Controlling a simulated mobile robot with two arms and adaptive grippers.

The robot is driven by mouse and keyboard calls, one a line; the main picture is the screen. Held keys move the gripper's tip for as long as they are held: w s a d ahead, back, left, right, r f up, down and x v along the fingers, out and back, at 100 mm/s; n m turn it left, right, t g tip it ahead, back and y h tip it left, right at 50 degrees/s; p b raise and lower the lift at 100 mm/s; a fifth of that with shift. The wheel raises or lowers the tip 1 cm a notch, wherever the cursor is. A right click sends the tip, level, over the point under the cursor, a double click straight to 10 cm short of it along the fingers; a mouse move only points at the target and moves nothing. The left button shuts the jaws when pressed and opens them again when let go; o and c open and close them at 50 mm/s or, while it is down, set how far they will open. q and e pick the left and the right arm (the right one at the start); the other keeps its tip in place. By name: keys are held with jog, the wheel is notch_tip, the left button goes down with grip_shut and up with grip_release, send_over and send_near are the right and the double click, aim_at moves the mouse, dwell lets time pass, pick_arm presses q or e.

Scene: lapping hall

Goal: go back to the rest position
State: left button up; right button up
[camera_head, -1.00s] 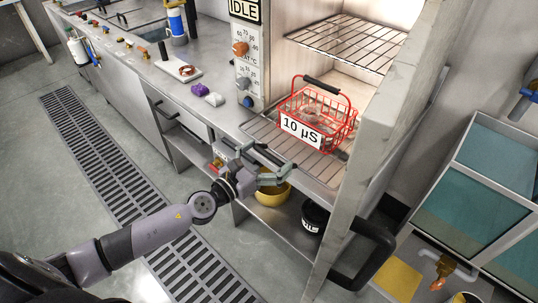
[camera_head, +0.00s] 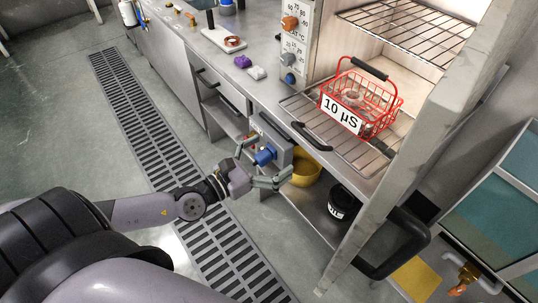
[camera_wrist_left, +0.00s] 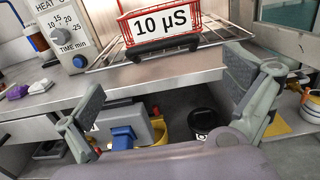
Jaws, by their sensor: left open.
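My left gripper (camera_head: 262,160) is open and empty, in front of the bench below the counter edge. In the left wrist view its two fingers (camera_wrist_left: 165,88) stand wide apart. Between and beyond them is a grey box with a blue part (camera_wrist_left: 123,137); I cannot tell whether a finger touches it. A red wire basket (camera_head: 366,98) labelled "10 µS" sits upright on the pulled-out lower rack (camera_head: 305,110) of the open cabinet, apart from the gripper. The basket also shows at the top of the left wrist view (camera_wrist_left: 160,22). My right gripper is not in view.
The open cabinet door (camera_head: 440,130) with its black handle (camera_head: 395,255) stands right of the gripper. A yellow bowl (camera_head: 306,170) and a black tub (camera_head: 343,203) are on the low shelf. Open floor with a drain grate (camera_head: 150,130) lies at left.

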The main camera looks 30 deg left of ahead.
pick_arm(q)
jog(key=shift+s+a, duration=0.1)
jog(key=shift+s, duration=0.25)
dwell(0.3)
